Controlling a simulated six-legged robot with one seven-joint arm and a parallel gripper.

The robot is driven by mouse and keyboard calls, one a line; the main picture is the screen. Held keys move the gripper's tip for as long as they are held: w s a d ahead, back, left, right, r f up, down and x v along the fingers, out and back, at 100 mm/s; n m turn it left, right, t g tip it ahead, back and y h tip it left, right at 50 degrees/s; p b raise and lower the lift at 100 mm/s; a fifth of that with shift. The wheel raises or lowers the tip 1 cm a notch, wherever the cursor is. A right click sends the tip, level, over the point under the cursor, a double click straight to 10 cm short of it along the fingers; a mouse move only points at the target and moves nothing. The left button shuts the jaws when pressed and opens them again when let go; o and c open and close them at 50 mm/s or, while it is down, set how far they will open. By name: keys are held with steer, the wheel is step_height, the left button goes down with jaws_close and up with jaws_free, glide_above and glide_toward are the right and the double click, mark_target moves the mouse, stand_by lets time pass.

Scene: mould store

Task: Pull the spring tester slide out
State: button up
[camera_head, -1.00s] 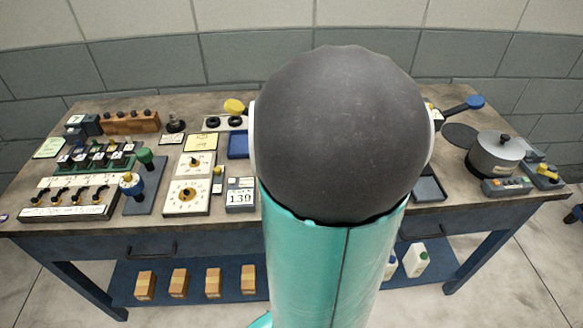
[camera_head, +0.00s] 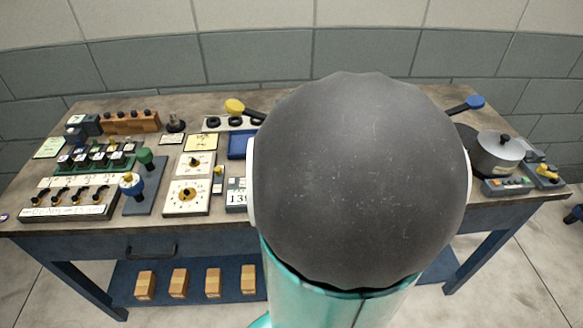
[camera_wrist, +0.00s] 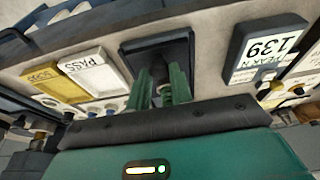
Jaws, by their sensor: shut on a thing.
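In the wrist view, my gripper (camera_wrist: 163,88) has its two green fingers close together, shut on a small greyish part, most likely the handle of the spring tester slide. The fingers hide most of that part. A black, tray-like piece (camera_wrist: 158,48) lies just beyond the fingertips on the worktop. I cannot tell how far the slide is drawn out. In the head view the display (camera_head: 237,196) is partly covered by my arm, which also hides my gripper and the slide.
White PASS (camera_wrist: 88,66) and yellow (camera_wrist: 52,84) plates lie left of the fingers in the wrist view. In the head view, dial panels (camera_head: 188,196) and lever rows (camera_head: 68,200) fill the bench's left. A grey pot (camera_head: 494,152) stands at right. Floor in front is clear.

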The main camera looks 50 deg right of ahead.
stand_by(0.3)
steer(key=shift+s+a, duration=0.85)
steer(key=shift+a, duration=0.1)
steer(key=o, duration=1.5)
steer(key=shift+s+a, duration=0.1)
steer(key=shift+r, duration=3.55)
